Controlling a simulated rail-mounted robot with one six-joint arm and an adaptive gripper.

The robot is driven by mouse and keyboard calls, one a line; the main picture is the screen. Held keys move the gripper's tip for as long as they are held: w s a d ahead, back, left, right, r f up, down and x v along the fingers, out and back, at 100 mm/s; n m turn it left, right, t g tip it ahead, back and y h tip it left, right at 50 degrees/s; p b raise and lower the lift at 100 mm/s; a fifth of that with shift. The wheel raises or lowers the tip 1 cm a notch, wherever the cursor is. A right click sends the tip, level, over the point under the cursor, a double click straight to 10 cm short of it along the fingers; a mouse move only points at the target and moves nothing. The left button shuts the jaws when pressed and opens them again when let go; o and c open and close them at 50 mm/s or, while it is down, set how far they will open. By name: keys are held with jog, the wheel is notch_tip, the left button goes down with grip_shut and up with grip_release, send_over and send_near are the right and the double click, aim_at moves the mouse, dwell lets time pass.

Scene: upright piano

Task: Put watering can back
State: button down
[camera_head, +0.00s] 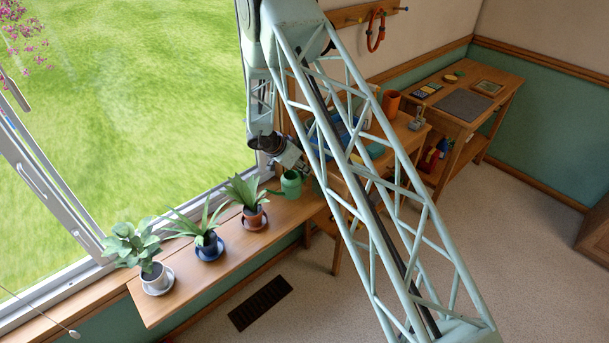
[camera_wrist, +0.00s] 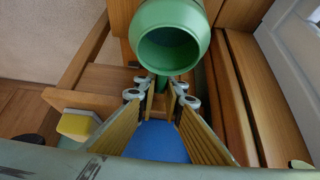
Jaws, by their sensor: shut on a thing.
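The green watering can (camera_head: 291,184) is at the right part of the plant shelf (camera_head: 170,308), beside the rightmost plant. I cannot tell whether its base touches the shelf. In the wrist view, the can's round open mouth (camera_wrist: 168,45) faces the camera. My gripper (camera_wrist: 161,88) is shut on a narrow green part of the can, below the mouth in the picture, probably its handle. In the head view my gripper is just above and right of the can, partly hidden by my arm.
Three potted plants stand along the shelf: a white pot (camera_head: 154,276), a blue pot (camera_head: 210,244) and a terracotta pot (camera_head: 253,216). The window is behind them. A wooden desk (camera_head: 400,135) stands right of the can. A yellow sponge-like block (camera_wrist: 78,124) shows in the wrist view.

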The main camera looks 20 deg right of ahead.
jog(key=shift+w, duration=0.15)
jog(key=shift+w, duration=0.25)
jog(key=shift+f, duration=0.35)
jog(key=shift+w+f+b, duration=0.1)
jog(key=shift+f+b, duration=0.7)
jog(key=shift+f, duration=0.65)
jog(key=c, duration=2.7)
grip_release()
jog(key=shift+f, duration=0.1)
jog(key=shift+c, duration=0.2)
